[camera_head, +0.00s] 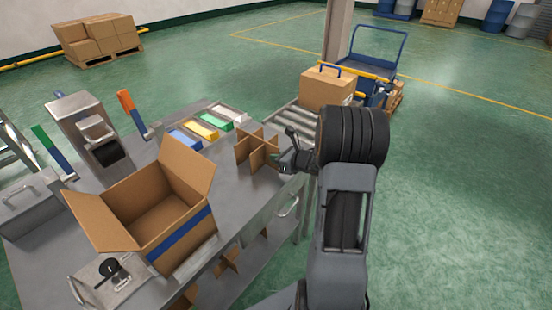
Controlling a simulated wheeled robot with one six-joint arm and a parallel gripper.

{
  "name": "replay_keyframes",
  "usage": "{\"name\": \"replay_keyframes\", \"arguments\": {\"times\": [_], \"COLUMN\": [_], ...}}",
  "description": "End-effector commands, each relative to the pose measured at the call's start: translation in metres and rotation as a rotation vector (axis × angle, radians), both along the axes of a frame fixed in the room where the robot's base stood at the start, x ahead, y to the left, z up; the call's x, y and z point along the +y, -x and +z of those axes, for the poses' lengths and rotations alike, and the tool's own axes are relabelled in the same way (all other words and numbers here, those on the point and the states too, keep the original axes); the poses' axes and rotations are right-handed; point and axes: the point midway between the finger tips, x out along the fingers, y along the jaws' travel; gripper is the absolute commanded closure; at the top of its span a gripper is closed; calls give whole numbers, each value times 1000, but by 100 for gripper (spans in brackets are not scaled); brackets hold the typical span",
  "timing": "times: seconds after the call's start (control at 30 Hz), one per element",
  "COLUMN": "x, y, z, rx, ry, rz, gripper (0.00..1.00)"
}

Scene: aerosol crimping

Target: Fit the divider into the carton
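The open carton (160,233) stands on the metal table with its flaps spread and a blue band on its front side. Its visible inside is empty. The brown cross-shaped divider (257,150) stands upright at the table's right end, to the right of and behind the carton. My gripper (283,161) is at the divider's right side, with its fingertips close to or touching a panel. I cannot tell whether the fingers are closed on it.
Colored trays (208,124) line the table's back edge. A metal crimping machine (88,130) with levers stands at the left. More dividers (229,261) sit on the lower shelf. A roller conveyor (299,118) with a closed box (327,92) lies beyond the table.

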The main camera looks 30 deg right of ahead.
Motion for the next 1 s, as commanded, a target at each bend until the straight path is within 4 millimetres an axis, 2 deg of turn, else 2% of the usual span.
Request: {"name": "replay_keyframes", "arguments": {"times": [0.3, 0.6, 0.97, 1.0], "x": [0, 0, 0, -3], "y": [0, 0, 0, 5], "z": [-5, -3, 4, 4], "rx": [-1, 0, 0, -1], "ry": [0, -1, -1, 1], "rz": [-1, 0, 0, -3], "gripper": [100, 71, 71, 71]}}
